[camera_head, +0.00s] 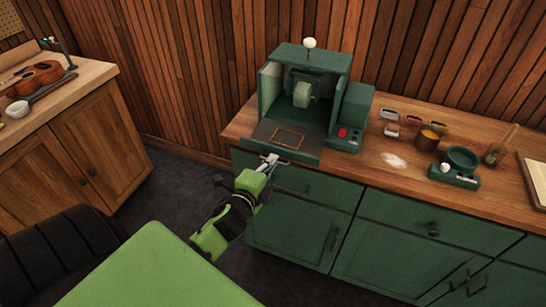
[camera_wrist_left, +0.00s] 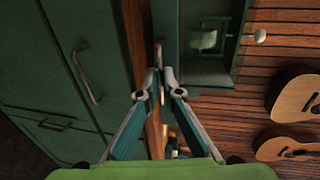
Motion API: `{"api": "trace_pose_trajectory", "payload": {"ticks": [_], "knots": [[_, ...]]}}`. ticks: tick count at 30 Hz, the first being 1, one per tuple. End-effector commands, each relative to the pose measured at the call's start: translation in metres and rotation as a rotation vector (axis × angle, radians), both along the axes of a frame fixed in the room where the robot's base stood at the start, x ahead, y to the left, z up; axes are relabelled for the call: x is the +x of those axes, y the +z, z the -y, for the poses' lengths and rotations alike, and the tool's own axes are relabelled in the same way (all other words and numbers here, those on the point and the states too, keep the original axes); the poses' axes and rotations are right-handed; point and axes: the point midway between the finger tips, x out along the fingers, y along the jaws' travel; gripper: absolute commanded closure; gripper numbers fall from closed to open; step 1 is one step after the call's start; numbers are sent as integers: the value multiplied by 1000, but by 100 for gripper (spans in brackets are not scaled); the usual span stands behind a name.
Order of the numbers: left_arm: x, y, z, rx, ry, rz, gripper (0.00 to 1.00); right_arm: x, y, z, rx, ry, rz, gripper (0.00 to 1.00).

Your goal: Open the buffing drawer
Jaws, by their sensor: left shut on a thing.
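The buffing drawer (camera_head: 306,157) is the low green front with a dark top at the base of the green buffing machine (camera_head: 312,58). It lies at the counter's front edge. My left gripper (camera_head: 269,160) is at this front, with its arm coming from below. In the left wrist view, the gripper (camera_wrist_left: 161,84) has its fingertips together on a small metal handle (camera_wrist_left: 158,54) beside the drawer front (camera_wrist_left: 207,86). The fingers hide part of the handle. I cannot tell how far out the drawer is. My right gripper is not in view.
The green cabinet (camera_head: 300,228) with drawers and doors stands under the wooden counter (camera_head: 400,172). A small green scale (camera_head: 455,173) and a copper cup (camera_head: 427,141) stand to the right. Dark floor lies between.

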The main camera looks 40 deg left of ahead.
Motion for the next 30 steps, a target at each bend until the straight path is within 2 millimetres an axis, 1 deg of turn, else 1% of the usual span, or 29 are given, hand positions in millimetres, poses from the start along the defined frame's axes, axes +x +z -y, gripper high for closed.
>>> {"api": "trace_pose_trajectory", "payload": {"ticks": [2,7,9,10,17,20,22,26,30], "knots": [[0,1,0,0,-1,3,100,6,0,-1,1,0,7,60],[0,1,0,1,-1,3,100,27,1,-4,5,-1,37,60],[0,1,0,0,-1,2,81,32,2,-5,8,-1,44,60],[0,1,0,0,-1,2,77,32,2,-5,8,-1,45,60],[0,1,0,1,0,2,77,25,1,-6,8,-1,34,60],[0,1,0,1,0,2,77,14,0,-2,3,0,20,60],[-3,1,1,0,-1,1,77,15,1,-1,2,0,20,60],[-18,3,4,0,0,0,77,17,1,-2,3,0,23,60],[-45,9,11,-2,0,-1,77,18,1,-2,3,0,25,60]]}}
